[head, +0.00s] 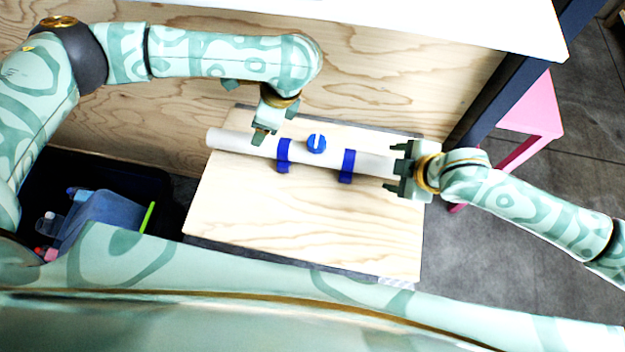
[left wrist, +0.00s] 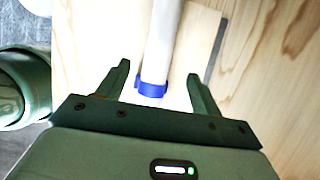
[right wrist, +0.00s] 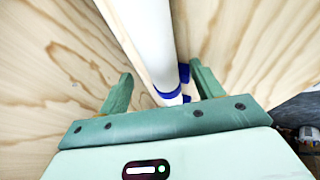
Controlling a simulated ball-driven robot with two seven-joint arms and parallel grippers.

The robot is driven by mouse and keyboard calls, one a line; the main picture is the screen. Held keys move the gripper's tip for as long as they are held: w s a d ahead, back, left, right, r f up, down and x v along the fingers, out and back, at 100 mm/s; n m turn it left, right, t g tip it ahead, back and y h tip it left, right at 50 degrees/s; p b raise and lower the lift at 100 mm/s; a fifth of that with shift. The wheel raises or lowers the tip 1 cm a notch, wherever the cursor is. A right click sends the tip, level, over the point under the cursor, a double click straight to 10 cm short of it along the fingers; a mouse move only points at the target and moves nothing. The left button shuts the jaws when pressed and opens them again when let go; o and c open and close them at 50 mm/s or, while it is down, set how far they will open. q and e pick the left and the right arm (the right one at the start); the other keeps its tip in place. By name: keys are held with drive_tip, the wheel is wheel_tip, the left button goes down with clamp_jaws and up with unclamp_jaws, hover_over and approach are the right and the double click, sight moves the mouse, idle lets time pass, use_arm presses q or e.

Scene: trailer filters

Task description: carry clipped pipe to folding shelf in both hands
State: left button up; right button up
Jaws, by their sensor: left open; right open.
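The white pipe (head: 240,144) lies across a light wood board (head: 300,222), which may be the folding shelf. Two blue clips (head: 283,156) (head: 347,166) sit around the pipe. My left gripper (head: 263,136) is open above the pipe's left part. In the left wrist view the pipe (left wrist: 162,40) runs up between its spread fingers, with a blue clip (left wrist: 151,88) near them. My right gripper (head: 396,166) is open at the pipe's right end. In the right wrist view the pipe (right wrist: 150,35) runs between its spread fingers. I cannot tell whether either gripper touches it.
A blue round knob (head: 316,143) sits beside the pipe between the clips. A plywood wall (head: 400,90) rises behind, below a white surface (head: 400,15). A dark bin (head: 150,180) with blue items stands at left. A pink stool (head: 540,115) stands at right. The board's front is clear.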

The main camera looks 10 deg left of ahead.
drive_tip(key=v, duration=0.6)
drive_tip(key=shift+r, duration=0.15)
